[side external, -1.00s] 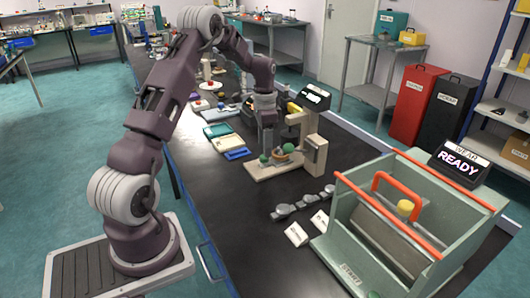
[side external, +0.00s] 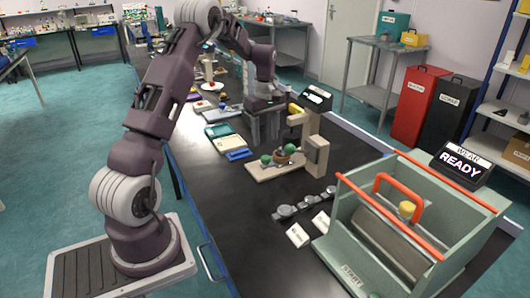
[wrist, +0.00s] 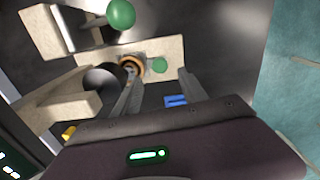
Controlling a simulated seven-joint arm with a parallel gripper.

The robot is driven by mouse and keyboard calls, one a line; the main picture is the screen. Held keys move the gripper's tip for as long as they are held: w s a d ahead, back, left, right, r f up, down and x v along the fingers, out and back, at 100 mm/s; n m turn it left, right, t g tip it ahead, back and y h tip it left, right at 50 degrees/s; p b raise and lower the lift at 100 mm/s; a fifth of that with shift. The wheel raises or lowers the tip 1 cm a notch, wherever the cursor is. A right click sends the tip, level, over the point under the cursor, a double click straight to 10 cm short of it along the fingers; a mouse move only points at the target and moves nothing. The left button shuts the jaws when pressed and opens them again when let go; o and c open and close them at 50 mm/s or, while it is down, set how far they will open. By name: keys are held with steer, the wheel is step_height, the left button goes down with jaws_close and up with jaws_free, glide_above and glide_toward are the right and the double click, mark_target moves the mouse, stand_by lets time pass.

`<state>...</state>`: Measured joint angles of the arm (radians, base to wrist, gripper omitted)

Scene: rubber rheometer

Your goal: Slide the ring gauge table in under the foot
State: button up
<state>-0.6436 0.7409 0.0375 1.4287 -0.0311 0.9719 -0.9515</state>
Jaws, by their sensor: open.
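The gauge stand (side external: 316,152) is a beige C-shaped frame on a flat base, right of my gripper. The ring gauge table (side external: 287,155) is a small orange-brown ring low in the frame's throat; the wrist view shows it (wrist: 130,67) on the base. A green knob (side external: 266,159) sits left of it, and also shows in the wrist view (wrist: 159,65). A dark round part (wrist: 103,78) beside the ring may be the foot; I cannot tell whether it overlaps the table. My gripper (wrist: 159,82) is open and empty, its fingers apart, pointing down (side external: 262,138) above and behind the knob.
A larger green knob (wrist: 120,13) is on the frame. A blue block (side external: 238,155) lies left of the base. Several round grey pieces (side external: 285,211) and white cards (side external: 298,236) lie in front.

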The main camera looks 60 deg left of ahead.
mark_target(265, 157)
steer(key=n, duration=0.8)
steer(key=shift+n, duration=0.3)
steer(key=n, duration=0.4)
steer(key=shift+s+n, duration=0.1)
steer(key=shift+n, duration=0.3)
steer(key=shift+f+n, duration=0.1)
steer(key=shift+n, duration=0.2)
step_height(265, 157, down, 7)
steer(key=shift+r, duration=0.1)
jaws_close()
